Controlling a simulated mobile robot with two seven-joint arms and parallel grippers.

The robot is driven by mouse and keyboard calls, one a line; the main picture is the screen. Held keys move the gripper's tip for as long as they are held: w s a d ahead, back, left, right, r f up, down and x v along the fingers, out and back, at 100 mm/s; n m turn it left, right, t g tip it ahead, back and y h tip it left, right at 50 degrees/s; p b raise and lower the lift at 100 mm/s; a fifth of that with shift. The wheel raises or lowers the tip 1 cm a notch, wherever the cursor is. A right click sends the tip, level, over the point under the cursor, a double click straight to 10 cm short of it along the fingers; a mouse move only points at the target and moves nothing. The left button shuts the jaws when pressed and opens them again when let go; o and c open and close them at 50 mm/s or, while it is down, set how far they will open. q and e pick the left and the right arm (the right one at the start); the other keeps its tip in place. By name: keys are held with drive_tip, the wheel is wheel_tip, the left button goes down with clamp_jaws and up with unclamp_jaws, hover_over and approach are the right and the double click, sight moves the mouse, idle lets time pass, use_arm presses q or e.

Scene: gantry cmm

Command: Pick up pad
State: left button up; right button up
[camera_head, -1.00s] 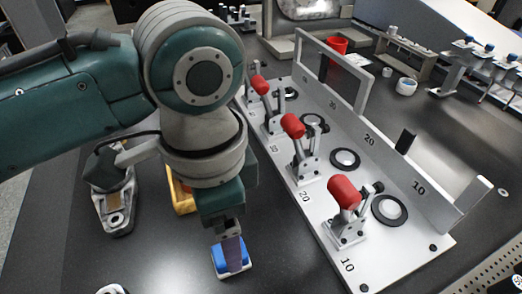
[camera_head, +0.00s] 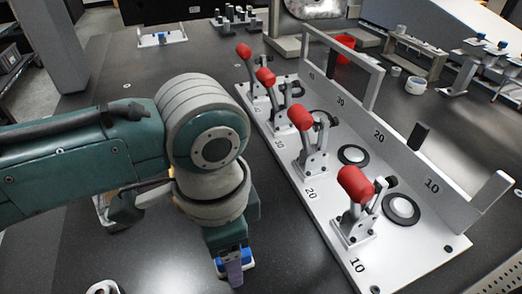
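The blue pad with a pale base (camera_head: 248,256) is on the dark table at the lower middle, mostly hidden behind my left gripper. Blue shows on both sides of the fingers. My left gripper (camera_head: 233,272) points down at the pad, with a purple-grey finger in front of it. I cannot tell whether the fingers are open or shut, or whether they grip the pad.
A pale fixture plate (camera_head: 400,262) with several red-handled clamps (camera_head: 357,184) and round black-and-white discs stands close to the right. A red cup (camera_head: 345,42) is behind it. The table's left is largely clear.

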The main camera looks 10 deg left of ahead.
use_arm(q)
clamp_jaws()
idle(0.3)
drive_tip(key=shift+r, duration=0.15)
wheel_tip(320, 180, up, 20)
drive_tip(key=p, duration=0.7)
use_arm(e)
wheel_tip(320, 180, up, 7)
